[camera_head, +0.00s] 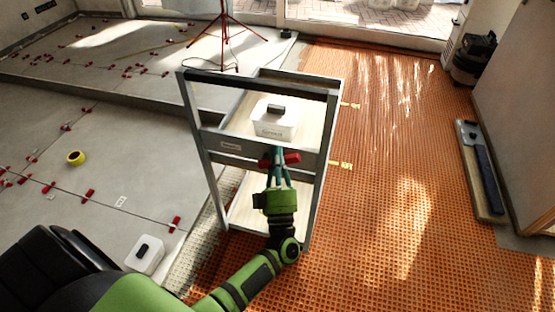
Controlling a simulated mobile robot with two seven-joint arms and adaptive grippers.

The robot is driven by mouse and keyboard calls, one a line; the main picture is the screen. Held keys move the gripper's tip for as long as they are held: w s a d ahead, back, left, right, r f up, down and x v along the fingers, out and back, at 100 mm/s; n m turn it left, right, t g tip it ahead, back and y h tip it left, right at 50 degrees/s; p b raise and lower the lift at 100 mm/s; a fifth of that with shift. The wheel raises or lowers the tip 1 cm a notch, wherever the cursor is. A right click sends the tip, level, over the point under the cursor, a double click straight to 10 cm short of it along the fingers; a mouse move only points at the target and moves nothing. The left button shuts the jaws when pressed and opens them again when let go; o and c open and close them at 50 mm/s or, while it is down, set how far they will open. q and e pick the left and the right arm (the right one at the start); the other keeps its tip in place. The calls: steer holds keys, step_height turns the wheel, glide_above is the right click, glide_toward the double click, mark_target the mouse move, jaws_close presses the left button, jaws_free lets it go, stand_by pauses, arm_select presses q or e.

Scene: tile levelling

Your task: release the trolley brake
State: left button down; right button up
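The trolley (189,118), a grey metal frame with wooden shelves, stands in the middle of the head view. A red lever (292,158), which looks like its brake, sits at the front edge of the trolley's upper shelf. My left gripper (277,158), green with dark teal fingers, reaches up to this lever from below. Its fingertips overlap the middle of the red part, hiding some of it. I cannot tell whether the fingers are closed on it or only in front of it. My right gripper is not in view.
A white box (272,124) with a dark top handle rests on the upper shelf. Grey tiles with red clips and a yellow tape roll (76,158) lie left. A red tripod (224,35) stands behind. Orange matting (395,200) is open floor on the right, beside a long board (482,170).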

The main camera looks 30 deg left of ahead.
arm_select(q)
steer(key=s+r+b+v, duration=0.1)
steer(key=v, duration=0.8)
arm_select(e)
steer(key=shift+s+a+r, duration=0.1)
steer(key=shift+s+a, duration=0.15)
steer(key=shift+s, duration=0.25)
arm_select(q)
steer(key=shift+a+r, duration=0.1)
steer(key=shift+r, duration=0.05)
